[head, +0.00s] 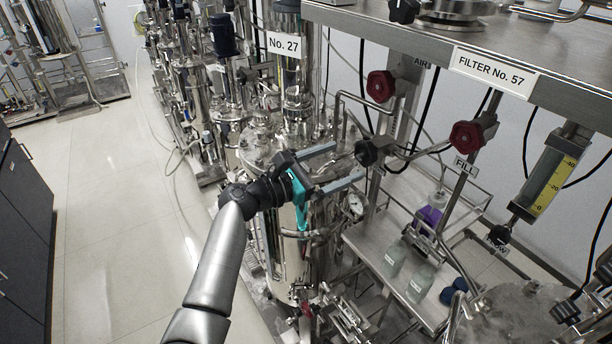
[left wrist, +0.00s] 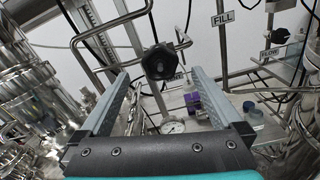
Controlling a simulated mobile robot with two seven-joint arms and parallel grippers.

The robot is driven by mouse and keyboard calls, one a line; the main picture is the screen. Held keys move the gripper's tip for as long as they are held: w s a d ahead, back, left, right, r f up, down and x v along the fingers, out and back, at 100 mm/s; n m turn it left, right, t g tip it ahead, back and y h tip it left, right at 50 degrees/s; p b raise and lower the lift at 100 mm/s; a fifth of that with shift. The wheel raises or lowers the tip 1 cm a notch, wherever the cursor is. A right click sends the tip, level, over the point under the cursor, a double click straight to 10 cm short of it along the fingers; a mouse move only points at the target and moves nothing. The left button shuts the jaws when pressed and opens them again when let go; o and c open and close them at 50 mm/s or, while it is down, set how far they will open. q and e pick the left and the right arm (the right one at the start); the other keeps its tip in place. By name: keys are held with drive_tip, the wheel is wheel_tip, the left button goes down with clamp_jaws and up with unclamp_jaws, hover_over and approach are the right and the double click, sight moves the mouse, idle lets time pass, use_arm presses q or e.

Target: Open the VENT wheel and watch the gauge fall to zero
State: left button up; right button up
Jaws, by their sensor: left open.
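The black VENT wheel (head: 368,152) sits on a thin metal pipe beside the tank. In the left wrist view the wheel (left wrist: 159,62) appears ahead, near the line between my fingertips. Its label (left wrist: 173,77) shows just below it, partly hidden. My left gripper (head: 347,162) is open and empty, its two fingers pointing at the wheel from the left. I cannot tell whether a finger touches it. The round white-faced gauge (head: 354,205) is below the wheel; it also shows in the left wrist view (left wrist: 172,126). Its needle is too small to read. My right gripper is out of view.
Red wheels, one at AIR (head: 380,86) and one at FILL (head: 467,136), are up and right of the VENT wheel. The steel tank (head: 275,240) stands below my left gripper. Glass jars (head: 421,283) stand on a steel bench at right. The floor (head: 130,220) is clear at left.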

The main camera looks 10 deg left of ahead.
use_arm(q)
drive_tip(key=v, duration=0.7)
drive_tip(key=shift+s+a+b, duration=0.25)
drive_tip(key=shift+s+b, duration=0.05)
drive_tip(key=shift+b, duration=0.15)
drive_tip(key=s+a+f+m+g+y+b, duration=0.1)
drive_tip(key=s+f+m+g+y+b, duration=0.15)
drive_tip(key=f, duration=1.25)
drive_tip(key=s+a+f+m+g+y+b, duration=0.1)
drive_tip(key=s+f+m+y+b, duration=0.2)
drive_tip(key=f, duration=1.2)
drive_tip(key=s+a+f+m+g+y+b, duration=0.1)
drive_tip(key=s+f+m+g+y+b, duration=0.3)
drive_tip(key=f, duration=1)
drive_tip(key=s+a+f+m+g+y+b, duration=0.1)
drive_tip(key=s+f+m+b, duration=0.5)
drive_tip(key=s+f, duration=0.9)
drive_tip(key=s+a+f+m+g+y+b, duration=0.2)
drive_tip(key=s+f+m+b, duration=0.5)
drive_tip(key=s+f+m, duration=0.4)
drive_tip(key=s+a+f+g, duration=0.1)
drive_tip(key=s+f, duration=0.4)
drive_tip(key=s, duration=0.6)
drive_tip(key=shift+s+f, duration=0.2)
drive_tip(key=shift+f, duration=0.05)
